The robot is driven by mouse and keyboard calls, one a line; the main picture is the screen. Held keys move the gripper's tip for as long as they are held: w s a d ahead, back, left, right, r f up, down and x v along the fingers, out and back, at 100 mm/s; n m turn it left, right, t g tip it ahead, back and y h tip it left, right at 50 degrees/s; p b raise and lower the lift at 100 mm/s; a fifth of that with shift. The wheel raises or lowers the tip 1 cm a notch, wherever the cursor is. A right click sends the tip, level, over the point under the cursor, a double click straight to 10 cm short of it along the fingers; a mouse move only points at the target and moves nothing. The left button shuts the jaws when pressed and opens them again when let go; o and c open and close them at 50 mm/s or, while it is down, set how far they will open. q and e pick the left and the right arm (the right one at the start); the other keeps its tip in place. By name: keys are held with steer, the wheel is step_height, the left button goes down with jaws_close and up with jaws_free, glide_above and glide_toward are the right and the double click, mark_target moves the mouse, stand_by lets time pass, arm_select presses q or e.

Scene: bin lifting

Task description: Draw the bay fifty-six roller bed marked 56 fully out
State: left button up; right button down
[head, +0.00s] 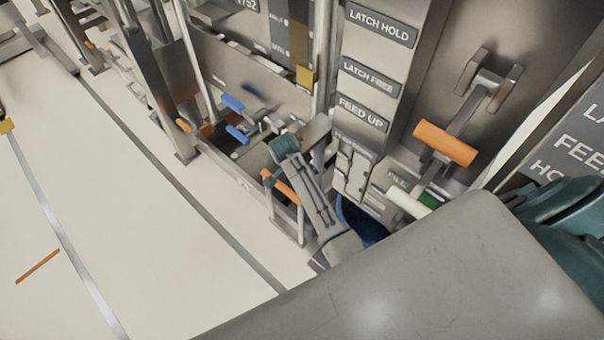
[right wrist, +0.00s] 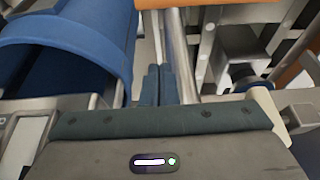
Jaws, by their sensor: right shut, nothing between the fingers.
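No mark 56 can be read in either view, so I cannot tell which part is the roller bed. My right gripper (right wrist: 160,85) shows in the right wrist view with its two dark teal fingers together and nothing between them. A blue rounded shell (right wrist: 75,45) is left of the fingers and a metal bar (right wrist: 180,50) is just right of them. Whether the fingers touch the bar is unclear. In the head view, one grey and teal arm link of mine reaches toward the machine; no gripper is clear there.
The machine panel carries labels such as LATCH HOLD (head: 381,24) and FEED UP (head: 362,113). An orange handle (head: 444,143) and a white handle (head: 408,202) stick out. A blue round bin (head: 360,222) sits low, partly hidden. Pale floor (head: 120,200) is open at left.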

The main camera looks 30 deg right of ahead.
arm_select(q)
steer(key=shift+w+d+r, duration=0.1)
steer(key=shift+w+r, duration=0.2)
steer(key=shift+r, duration=0.1)
arm_select(e)
step_height(320, 180, down, 9)
steer(key=shift+s+a+r, duration=0.15)
steer(key=shift+a+r, duration=0.05)
steer(key=shift+a, duration=0.25)
steer(key=shift+a, duration=0.1)
